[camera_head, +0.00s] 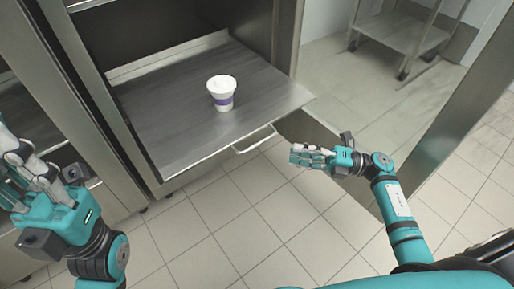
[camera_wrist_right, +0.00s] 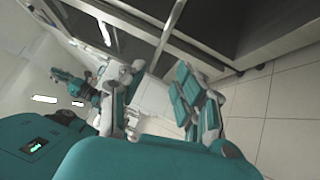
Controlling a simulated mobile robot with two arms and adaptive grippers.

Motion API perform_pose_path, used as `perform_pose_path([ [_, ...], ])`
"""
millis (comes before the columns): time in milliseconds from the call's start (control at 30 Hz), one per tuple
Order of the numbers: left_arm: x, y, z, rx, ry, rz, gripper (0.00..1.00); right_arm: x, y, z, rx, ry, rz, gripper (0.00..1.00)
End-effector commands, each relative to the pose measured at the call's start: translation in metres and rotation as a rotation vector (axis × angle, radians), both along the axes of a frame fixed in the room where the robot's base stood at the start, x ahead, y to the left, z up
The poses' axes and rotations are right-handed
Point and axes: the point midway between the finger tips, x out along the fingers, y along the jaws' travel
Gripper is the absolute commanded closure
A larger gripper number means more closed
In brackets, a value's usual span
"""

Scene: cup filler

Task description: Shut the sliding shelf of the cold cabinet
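The sliding shelf (camera_head: 180,128) of the cold cabinet (camera_head: 88,75) is pulled out, a flat dark metal tray with a pale front rim. Its bar handle (camera_head: 254,141) is at the middle right of the front edge. My left gripper (camera_head: 14,168) is at the left edge, fingers apart, partly cut off.
A steel post (camera_head: 455,110) stands to the right of my right arm. A wheeled metal rack (camera_head: 402,34) is at the back right. Bare tiled floor (camera_head: 240,225) lies in front of the shelf.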

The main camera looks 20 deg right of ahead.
Motion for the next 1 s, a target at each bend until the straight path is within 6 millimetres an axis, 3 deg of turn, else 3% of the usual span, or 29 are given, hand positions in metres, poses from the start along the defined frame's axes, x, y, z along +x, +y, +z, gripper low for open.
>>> perform_pose_path([
  [533, 0.001, -0.002, 0.007, 0.007, -0.056, 0.004, 1.0, 0.04, 0.088, 0.013, 0.006, -0.002, -0.001, 0.68],
  [733, 0.002, -0.003, 0.009, 0.011, -0.06, 0.004, 1.0, 0.047, 0.102, 0.017, 0.006, -0.001, -0.003, 0.68],
  [1000, 0.002, -0.003, 0.011, 0.01, -0.069, 0.004, 1.0, 0.047, 0.104, 0.017, 0.005, -0.001, -0.002, 0.68],
])
